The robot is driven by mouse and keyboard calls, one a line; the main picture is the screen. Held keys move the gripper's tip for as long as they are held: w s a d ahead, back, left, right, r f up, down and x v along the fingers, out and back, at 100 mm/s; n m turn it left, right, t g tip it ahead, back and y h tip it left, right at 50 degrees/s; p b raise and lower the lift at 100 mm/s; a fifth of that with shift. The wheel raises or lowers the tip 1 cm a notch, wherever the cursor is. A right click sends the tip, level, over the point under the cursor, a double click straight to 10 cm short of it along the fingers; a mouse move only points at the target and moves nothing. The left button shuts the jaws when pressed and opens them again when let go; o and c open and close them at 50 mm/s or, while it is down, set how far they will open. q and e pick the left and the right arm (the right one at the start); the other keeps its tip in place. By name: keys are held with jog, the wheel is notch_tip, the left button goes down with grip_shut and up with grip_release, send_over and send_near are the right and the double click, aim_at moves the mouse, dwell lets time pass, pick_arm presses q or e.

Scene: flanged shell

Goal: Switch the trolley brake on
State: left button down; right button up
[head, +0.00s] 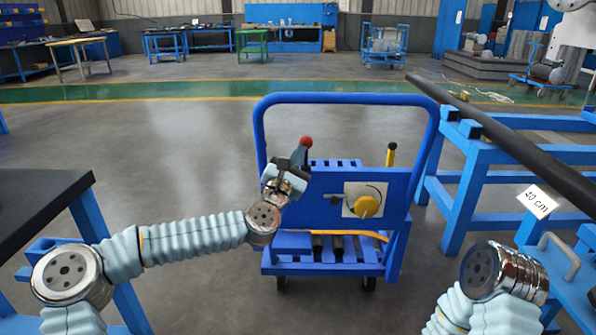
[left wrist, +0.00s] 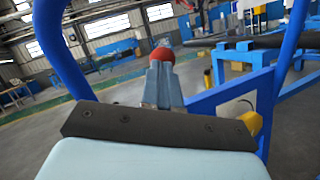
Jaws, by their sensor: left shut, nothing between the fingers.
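The blue trolley (head: 330,215) stands ahead of me, with a tall loop handle (head: 345,98). Its front panel carries a pale plate with a round yellow knob (head: 367,206), a dark curved line and a small dark piece at its left. A red ball (head: 306,141) shows just beyond my left gripper (head: 302,160), at the panel's upper left. In the left wrist view the red ball (left wrist: 162,55) appears right above the shut fingertips (left wrist: 163,75); I cannot tell whether they touch. What lies under the ball is hidden. The left gripper is empty. My right gripper is out of view.
A yellow-topped post (head: 391,153) stands behind the panel's right side. A blue rack (head: 470,180) with a long dark pipe (head: 500,135) is close on the right. A dark-topped table (head: 40,205) is at left. Open floor (head: 160,160) lies left of the trolley.

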pick_arm(q)
jog(key=shift+w+r+b, duration=0.4)
jog(key=shift+w+r, duration=0.15)
jog(key=shift+r, duration=0.05)
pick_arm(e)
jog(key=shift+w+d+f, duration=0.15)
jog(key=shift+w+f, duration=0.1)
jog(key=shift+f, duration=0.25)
pick_arm(q)
jog(key=shift+r, duration=0.1)
